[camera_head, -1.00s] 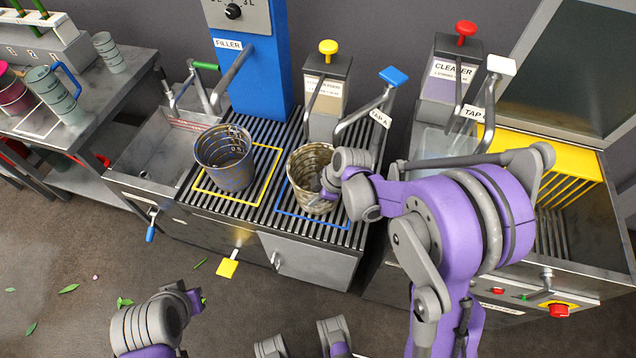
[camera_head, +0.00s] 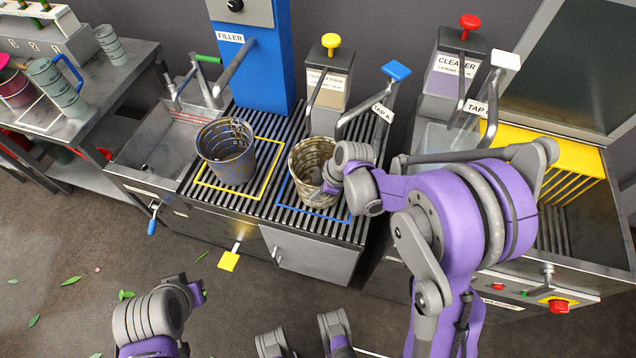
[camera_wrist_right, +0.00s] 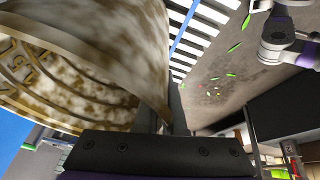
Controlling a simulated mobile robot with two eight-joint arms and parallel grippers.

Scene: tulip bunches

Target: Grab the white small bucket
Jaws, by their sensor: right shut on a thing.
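The small white bucket (camera_head: 305,160), stained brown, stands within the blue square on the slatted rack under tap A. In the right wrist view the bucket (camera_wrist_right: 90,95) fills the upper left, with marks inside its wall. My right gripper (camera_head: 326,186) is shut on the bucket's right wall; its fingers are mostly hidden by my wrist in the head view. The wrist view shows a finger (camera_wrist_right: 176,110) against the wall near the rim. My left arm is at the lower left of the head view; its fingers are not visible.
A grey bucket (camera_head: 226,150) stands in the yellow square, left of the white one. The tap A lever (camera_head: 375,95) and a yellow-topped dispenser (camera_head: 328,95) stand close behind. A blue filler (camera_head: 250,65) stands at back left. Floor in front has scattered leaves.

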